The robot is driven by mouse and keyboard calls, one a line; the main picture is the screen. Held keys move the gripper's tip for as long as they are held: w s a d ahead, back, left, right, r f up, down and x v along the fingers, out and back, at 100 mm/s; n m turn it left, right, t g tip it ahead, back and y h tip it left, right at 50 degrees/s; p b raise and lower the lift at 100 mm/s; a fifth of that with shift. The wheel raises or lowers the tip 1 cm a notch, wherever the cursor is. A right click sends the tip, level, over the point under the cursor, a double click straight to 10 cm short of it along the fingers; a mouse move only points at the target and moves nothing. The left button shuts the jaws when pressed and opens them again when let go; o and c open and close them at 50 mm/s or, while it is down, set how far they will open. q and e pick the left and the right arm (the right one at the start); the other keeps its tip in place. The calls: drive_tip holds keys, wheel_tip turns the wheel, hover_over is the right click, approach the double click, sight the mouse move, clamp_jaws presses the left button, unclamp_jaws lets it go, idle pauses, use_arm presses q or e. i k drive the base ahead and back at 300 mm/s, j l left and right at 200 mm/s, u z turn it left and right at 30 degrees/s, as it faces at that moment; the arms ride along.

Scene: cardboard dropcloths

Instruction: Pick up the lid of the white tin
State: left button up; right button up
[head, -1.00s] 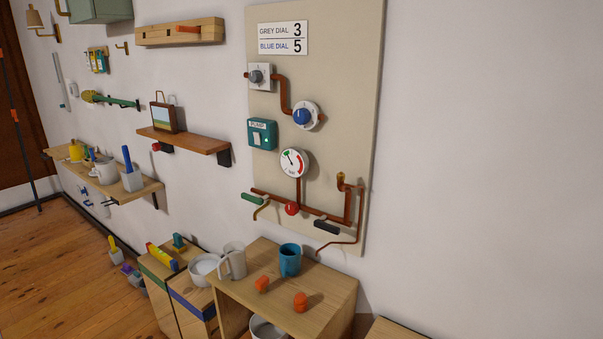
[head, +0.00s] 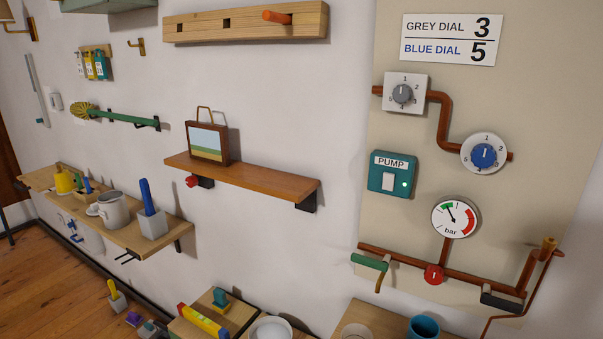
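No clearly recognisable white tin with a lid shows. A whitish cylindrical vessel (head: 114,211) stands on the long wooden shelf at the left, with a small pale round piece (head: 93,210) at its left side; I cannot tell whether that piece is a lid. A white round vessel (head: 270,329) at the bottom edge is cut off by the frame, as is a pale mug (head: 356,333) to its right. Neither of my grippers is in view.
A brown shelf (head: 260,182) bears a framed picture. A pipe panel (head: 400,220) hangs at right. A blue mug (head: 423,328) stands at the bottom.

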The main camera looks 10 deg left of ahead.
sight(93, 210)
drive_tip(key=i+j, duration=0.1)
drive_tip(key=j, duration=0.5)
drive_tip(key=i+j+z, duration=0.1)
drive_tip(key=j, duration=0.5)
drive_tip(key=i+j, duration=0.15)
drive_tip(key=j, duration=0.45)
drive_tip(key=j+z, duration=0.1)
drive_tip(key=j, duration=0.55)
drive_tip(key=i, duration=0.05)
